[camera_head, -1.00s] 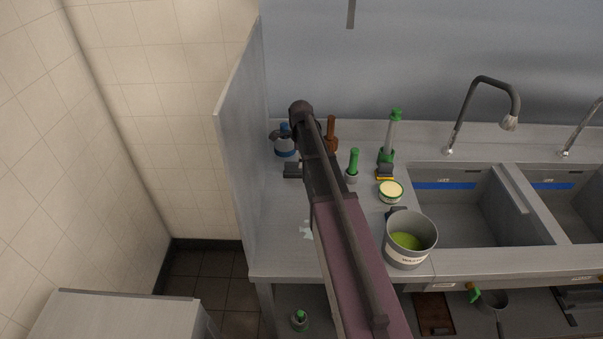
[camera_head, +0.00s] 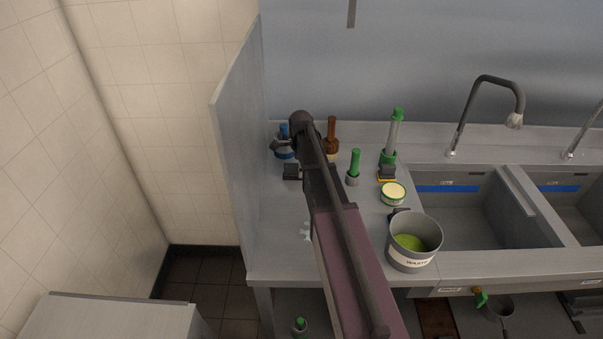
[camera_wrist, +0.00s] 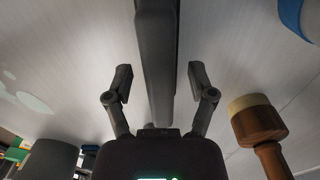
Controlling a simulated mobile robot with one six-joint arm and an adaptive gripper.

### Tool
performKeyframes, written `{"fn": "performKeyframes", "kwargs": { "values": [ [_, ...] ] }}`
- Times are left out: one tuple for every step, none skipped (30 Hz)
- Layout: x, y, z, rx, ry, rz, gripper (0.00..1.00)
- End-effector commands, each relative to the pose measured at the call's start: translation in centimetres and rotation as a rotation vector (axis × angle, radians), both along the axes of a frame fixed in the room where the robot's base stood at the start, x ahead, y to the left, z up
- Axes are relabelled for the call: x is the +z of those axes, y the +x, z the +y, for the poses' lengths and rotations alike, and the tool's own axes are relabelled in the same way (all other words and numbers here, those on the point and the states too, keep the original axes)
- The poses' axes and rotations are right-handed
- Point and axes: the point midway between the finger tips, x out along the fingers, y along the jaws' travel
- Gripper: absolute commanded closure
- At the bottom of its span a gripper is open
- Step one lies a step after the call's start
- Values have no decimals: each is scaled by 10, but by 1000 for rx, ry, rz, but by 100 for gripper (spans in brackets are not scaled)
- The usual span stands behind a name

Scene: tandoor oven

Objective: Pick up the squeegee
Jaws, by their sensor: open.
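A long dark bar (camera_wrist: 156,50), which looks like the squeegee, runs from the top of the wrist view down between the fingers of my gripper (camera_wrist: 160,90). The gripper is open, with one finger on each side of the bar and a visible gap to it. Its near end is hidden by the gripper body. In the head view a small dark block (camera_head: 291,171), probably part of the same thing, shows on the counter left of my arm. My arm hides the gripper there.
A brown-handled brush (camera_head: 331,136) and a blue-topped bottle (camera_head: 284,150) stand close by; the brush (camera_wrist: 258,122) is right of the gripper in the wrist view. A green-handled brush (camera_head: 354,166), tin (camera_head: 393,194) and grey bucket (camera_head: 413,250) stand right of my arm. A side panel (camera_head: 238,150) bounds the left.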

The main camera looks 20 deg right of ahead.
Motion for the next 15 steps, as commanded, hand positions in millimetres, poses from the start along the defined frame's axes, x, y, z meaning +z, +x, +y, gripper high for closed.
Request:
{"fn": "performKeyframes", "kwargs": {
  "values": [
    [0,0,0,0,0,0,29],
    [0,0,0,0,0,0,29],
    [0,0,0,0,0,0,29],
    [0,0,0,0,0,0,29],
    [0,0,0,0,0,0,29],
    [0,0,0,0,0,0,29],
    [0,0,0,0,0,0,38],
    [0,0,0,0,0,0,46],
    [0,0,0,0,0,0,58],
    [0,0,0,0,0,0,67],
    [0,0,0,0,0,0,76],
    [0,0,0,0,0,0,88],
    [0,0,0,0,0,0,97],
    [0,0,0,0,0,0,100],
    [0,0,0,0,0,0,100]
  ]
}}
